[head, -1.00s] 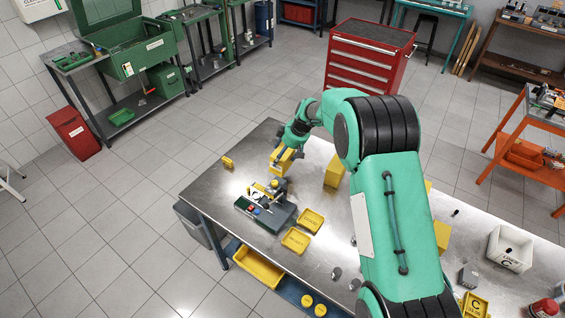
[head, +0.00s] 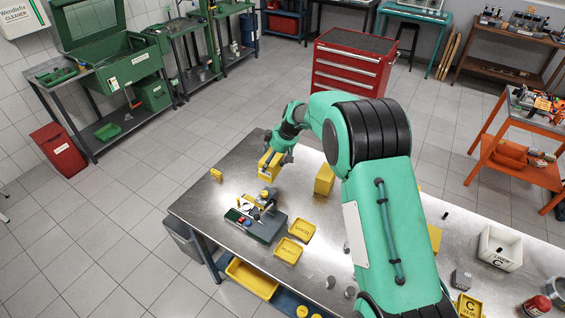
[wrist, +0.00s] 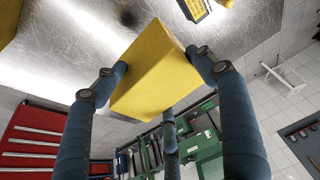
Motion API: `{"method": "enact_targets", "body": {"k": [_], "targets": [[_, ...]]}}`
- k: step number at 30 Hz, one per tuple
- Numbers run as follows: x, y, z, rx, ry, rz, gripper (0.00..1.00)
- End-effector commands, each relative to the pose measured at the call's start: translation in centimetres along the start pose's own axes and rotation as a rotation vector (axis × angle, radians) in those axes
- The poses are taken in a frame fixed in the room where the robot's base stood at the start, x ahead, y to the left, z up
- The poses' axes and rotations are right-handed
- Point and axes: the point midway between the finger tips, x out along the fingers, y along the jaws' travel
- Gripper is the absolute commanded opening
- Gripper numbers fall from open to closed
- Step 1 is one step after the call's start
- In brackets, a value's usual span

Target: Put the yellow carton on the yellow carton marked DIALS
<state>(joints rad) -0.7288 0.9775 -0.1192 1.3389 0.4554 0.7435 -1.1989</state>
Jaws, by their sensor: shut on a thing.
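My gripper (head: 277,152) is shut on a yellow carton (head: 268,166) over the far left end of the steel worktable. In the wrist view the fingers hold this carton (wrist: 155,75) by its sides, and it looks tilted there. I cannot tell its height over the table. Another yellow carton (head: 324,180) stands on the table to the right of my gripper. A further yellow carton (head: 434,238) is partly hidden behind my arm. I can read no DIALS mark on any of them.
On the worktable (head: 335,235), a green-based fixture (head: 256,225) stands in front of my gripper, with yellow trays (head: 301,230) beside it. A white bin (head: 500,247) stands at the right.

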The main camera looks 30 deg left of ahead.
Motion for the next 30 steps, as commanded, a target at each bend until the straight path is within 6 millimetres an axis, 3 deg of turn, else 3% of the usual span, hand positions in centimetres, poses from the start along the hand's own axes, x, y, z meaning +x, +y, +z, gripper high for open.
{"method": "enact_targets", "body": {"k": [5, 11, 20, 30], "targets": [[-0.8, 0.3, 0.7, 0.016, -0.003, 0.007, 0.15], [-2.6, 0.7, 3.0, 0.061, -0.013, 0.026, 0.15], [-7.0, 1.1, 9.2, 0.18, -0.039, 0.069, 0.15], [-12.0, 0.1, 16.9, 0.322, -0.068, 0.122, 0.15]]}}
